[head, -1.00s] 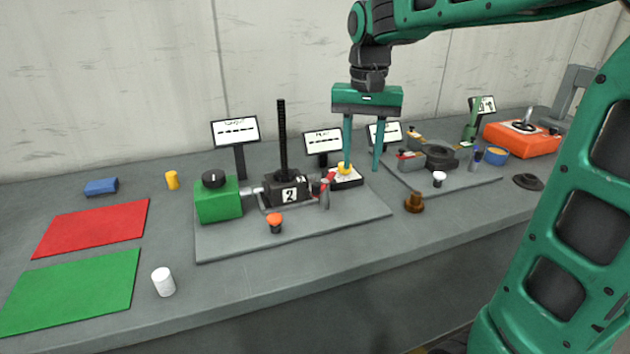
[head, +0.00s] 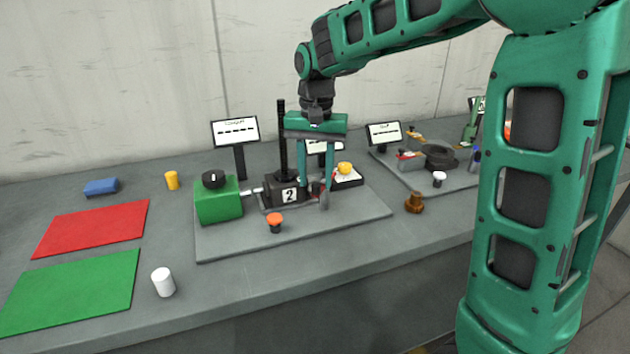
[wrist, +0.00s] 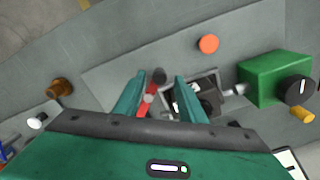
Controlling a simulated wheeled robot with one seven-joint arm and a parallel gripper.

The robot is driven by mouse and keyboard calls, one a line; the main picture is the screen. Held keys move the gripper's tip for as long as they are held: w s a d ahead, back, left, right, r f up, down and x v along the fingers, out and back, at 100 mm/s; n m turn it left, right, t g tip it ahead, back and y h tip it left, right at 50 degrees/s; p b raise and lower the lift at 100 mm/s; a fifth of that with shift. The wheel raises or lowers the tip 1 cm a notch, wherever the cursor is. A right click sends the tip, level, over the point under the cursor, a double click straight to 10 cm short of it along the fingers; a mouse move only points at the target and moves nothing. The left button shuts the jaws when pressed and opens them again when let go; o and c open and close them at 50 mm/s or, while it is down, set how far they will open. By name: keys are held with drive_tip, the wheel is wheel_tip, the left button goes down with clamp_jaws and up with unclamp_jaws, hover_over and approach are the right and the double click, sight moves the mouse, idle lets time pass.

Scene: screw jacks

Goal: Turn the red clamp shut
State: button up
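The red clamp (head: 316,187) sits at the right side of the black jack (head: 283,203) marked 2, and my fingers partly cover it. Its grey handle (head: 324,202) stands at the front. In the wrist view the red arm (wrist: 147,97) and its dark grip end (wrist: 158,75) show between my two fingers. My gripper (head: 316,189) points down over the clamp, open, with one fingertip on each side of it. It also shows in the wrist view (wrist: 160,77), with a gap between each fingertip and the grip end. Whether anything touches is not clear.
The jack's tall black screw (head: 282,125) rises close left of my gripper. A green box (head: 217,203) with a black knob stands left. An orange-topped button (head: 275,220) is in front. A yellow button (head: 345,168) on a box is right. A sign (head: 320,147) stands behind.

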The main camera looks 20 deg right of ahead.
drive_tip(key=shift+f, duration=0.75)
drive_tip(key=shift+c, duration=0.6)
clamp_jaws()
drive_tip(key=shift+d, duration=0.1)
